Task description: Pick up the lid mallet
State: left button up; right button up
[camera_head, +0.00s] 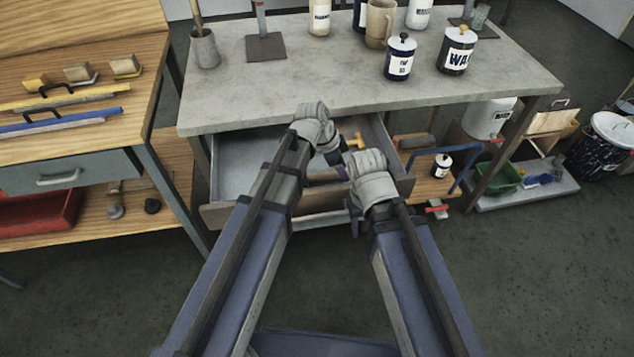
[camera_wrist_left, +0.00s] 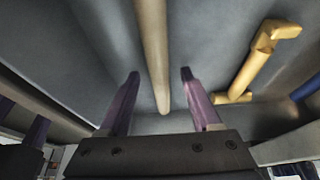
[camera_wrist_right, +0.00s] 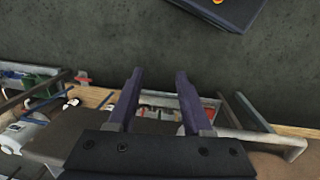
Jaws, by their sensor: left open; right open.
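The lid mallet cannot be told for certain. A pale wooden rod (camera_wrist_left: 153,50), perhaps its handle, lies in the open drawer in the left wrist view; its head is not visible. My left gripper (camera_wrist_left: 160,76) is open, its fingers on either side of the rod's line, with no visible grip. In the head view, my left gripper (camera_head: 335,154) is over the drawer (camera_head: 235,158), mostly hidden by its wrist. My right gripper (camera_wrist_right: 159,74) is open and empty; in the head view it shows near the drawer front (camera_head: 355,215).
A yellow tool (camera_wrist_left: 256,65) lies right of the rod in the drawer. The grey tabletop (camera_head: 290,85) above holds several cans and bottles. A wooden bench (camera_head: 80,80) stands left. A shelf with a white bucket (camera_head: 487,118) is right. Open floor lies in front.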

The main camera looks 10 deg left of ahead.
pick_arm(q)
jog(key=shift+d+f, duration=0.1)
grip_shut()
dwell(0.5)
